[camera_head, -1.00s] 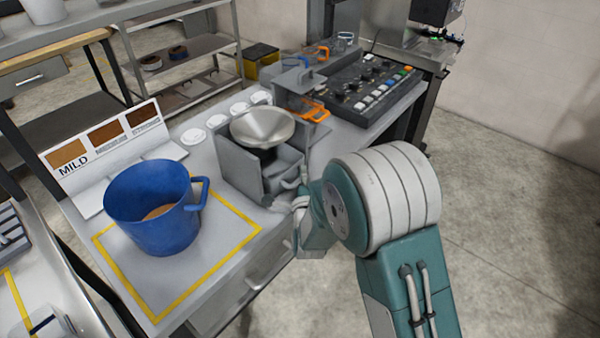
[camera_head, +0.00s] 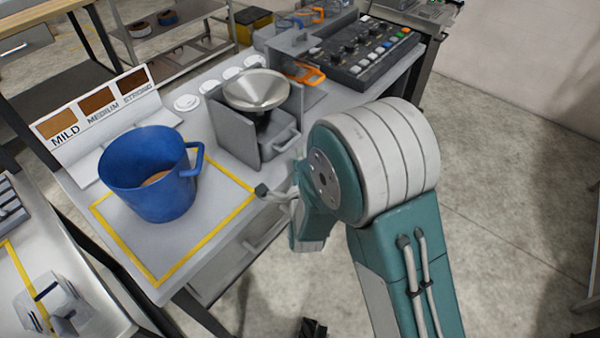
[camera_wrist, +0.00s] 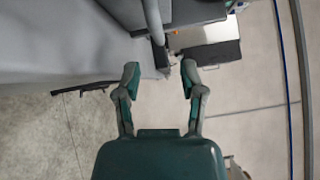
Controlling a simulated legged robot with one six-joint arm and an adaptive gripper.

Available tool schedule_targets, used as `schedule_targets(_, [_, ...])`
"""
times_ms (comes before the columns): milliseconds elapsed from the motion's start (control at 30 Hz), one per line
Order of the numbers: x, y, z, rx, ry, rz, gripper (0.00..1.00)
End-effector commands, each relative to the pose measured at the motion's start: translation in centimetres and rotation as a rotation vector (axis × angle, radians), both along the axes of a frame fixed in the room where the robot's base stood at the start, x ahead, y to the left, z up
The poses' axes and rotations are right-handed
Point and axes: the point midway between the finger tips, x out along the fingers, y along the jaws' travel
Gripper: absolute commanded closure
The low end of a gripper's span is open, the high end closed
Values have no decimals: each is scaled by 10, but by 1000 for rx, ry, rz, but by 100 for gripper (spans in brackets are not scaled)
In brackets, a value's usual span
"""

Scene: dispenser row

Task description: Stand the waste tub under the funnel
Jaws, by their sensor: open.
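A metal funnel (camera_head: 257,90) sits on top of a grey open-fronted stand (camera_head: 236,132). A grey tub with a handle (camera_head: 281,142), which looks like the waste tub, stands inside the stand below the funnel. The stand's wall and the funnel hide part of it, so I cannot tell whether it is centred. My gripper (camera_wrist: 160,74) is open and empty in the wrist view. In the head view it is at the table's front edge, in front of the stand and apart from the tub. A grey bar (camera_wrist: 153,20) shows just beyond the fingertips in the wrist view.
A blue mug (camera_head: 150,178) with brown contents stands in a yellow-outlined square (camera_head: 225,226) left of the stand. A shade card (camera_head: 97,112) is behind it. An orange-handled item (camera_head: 309,74) and a control panel (camera_head: 365,52) stand behind right. Floor is open at right.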

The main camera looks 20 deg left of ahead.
Motion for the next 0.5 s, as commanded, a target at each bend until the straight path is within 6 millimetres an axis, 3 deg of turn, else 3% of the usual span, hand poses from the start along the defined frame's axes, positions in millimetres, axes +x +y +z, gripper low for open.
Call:
schedule_targets(200, [-36, -14, -2, 0, 1, 2, 48])
schedule_targets(500, [-47, -20, -2, 3, 0, 0, 48])
